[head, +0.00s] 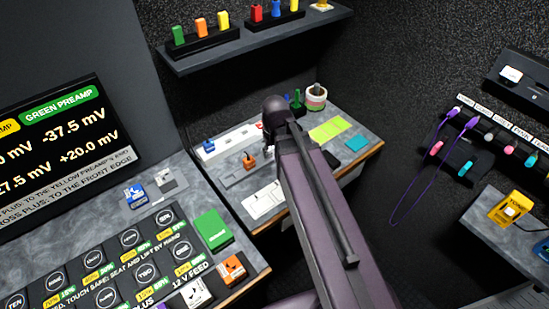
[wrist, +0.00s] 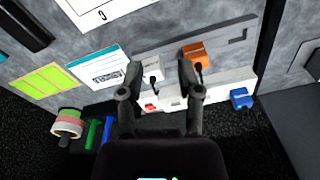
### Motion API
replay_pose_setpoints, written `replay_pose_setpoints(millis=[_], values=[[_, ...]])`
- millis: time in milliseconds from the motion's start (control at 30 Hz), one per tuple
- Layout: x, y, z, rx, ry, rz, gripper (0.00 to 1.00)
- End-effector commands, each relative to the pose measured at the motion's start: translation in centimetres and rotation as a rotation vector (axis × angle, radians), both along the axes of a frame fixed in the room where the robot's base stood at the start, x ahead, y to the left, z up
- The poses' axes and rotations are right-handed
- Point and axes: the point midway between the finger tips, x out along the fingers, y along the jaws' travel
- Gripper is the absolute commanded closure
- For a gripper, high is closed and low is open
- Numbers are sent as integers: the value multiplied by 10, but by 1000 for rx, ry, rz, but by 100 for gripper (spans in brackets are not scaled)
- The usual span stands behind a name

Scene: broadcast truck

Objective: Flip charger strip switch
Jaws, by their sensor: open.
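A white strip (head: 231,139) lies along the back of the small grey desk, with a blue plug (head: 209,146) at its left end. In the wrist view the strip (wrist: 222,88) runs behind my gripper, with the blue plug (wrist: 241,98) at its right end. A small red part (wrist: 150,107), perhaps the switch, shows between my fingers; its position is unclear. My gripper (wrist: 173,75) is open above the desk by the strip, its fingers apart with nothing held. In the head view my arm hides most of the gripper and part of the strip.
An orange block (wrist: 195,55) and a white block (wrist: 146,72) stand close to the fingers. A slotted grey plate (wrist: 228,38), a white-blue card (wrist: 99,67) and yellow-green notes (wrist: 45,79) lie nearby. Tape rolls (head: 316,97) stand at the back. A shelf (head: 257,42) hangs above.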

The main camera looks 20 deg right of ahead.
Motion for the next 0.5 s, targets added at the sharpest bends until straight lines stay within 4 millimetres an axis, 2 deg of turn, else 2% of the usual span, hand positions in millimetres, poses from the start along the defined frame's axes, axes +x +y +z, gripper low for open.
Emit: replay_pose_setpoints(millis=[33, 200, 500], values=[[-8, 0, 0, -3, 9, -9, 54], [-22, 1, -1, -12, 30, -34, 54], [-29, -3, -1, -18, 42, -54, 54]])
